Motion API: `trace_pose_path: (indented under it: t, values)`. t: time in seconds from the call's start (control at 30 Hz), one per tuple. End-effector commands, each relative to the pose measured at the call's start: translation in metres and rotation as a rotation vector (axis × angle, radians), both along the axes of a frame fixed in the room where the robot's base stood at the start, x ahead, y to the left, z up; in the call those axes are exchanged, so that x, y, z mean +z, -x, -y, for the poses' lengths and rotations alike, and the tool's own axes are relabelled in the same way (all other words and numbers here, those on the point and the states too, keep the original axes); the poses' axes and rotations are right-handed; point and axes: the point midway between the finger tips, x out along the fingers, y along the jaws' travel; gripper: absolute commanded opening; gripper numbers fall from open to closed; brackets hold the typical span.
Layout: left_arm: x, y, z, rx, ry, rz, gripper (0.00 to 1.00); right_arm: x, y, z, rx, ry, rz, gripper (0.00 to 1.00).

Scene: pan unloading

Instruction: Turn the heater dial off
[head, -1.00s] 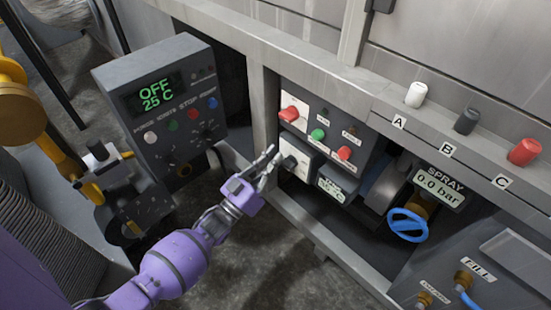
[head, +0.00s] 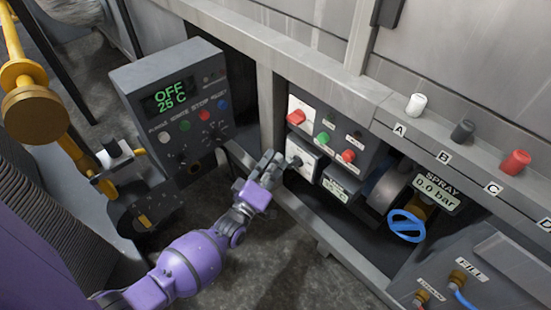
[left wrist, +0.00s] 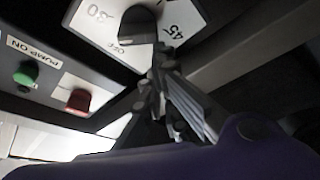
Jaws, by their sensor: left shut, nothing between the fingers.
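The heater dial (head: 295,161) is a dark knob on a white plate low in the control panel. In the left wrist view the dial (left wrist: 138,24) stands among the marks OFF, 30 and 45. The OFF mark is at the knob's lower edge in that view; the exact pointer direction is hard to tell. My left gripper (head: 272,160) is shut and empty, just left of the dial and apart from it in the head view. Its fingers also show in the left wrist view (left wrist: 158,82), below the knob. My right gripper is not in view.
A grey control box (head: 172,105) on the left reads OFF 25 C. A blue valve wheel (head: 406,226) is to the right. The metal frame (head: 272,110) borders the panel.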

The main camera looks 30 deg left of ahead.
Motion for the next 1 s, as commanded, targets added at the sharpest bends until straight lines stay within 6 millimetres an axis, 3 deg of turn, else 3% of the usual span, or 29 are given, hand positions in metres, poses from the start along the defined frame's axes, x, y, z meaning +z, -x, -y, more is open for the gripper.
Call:
trace_pose_path:
  t: [0.57,1.0]
  values:
    - [-0.018,0.000,0.000,0.000,0.417,-0.151,0.00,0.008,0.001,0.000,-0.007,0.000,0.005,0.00]
    - [-0.023,0.000,0.001,0.000,0.414,-0.151,0.00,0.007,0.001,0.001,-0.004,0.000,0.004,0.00]
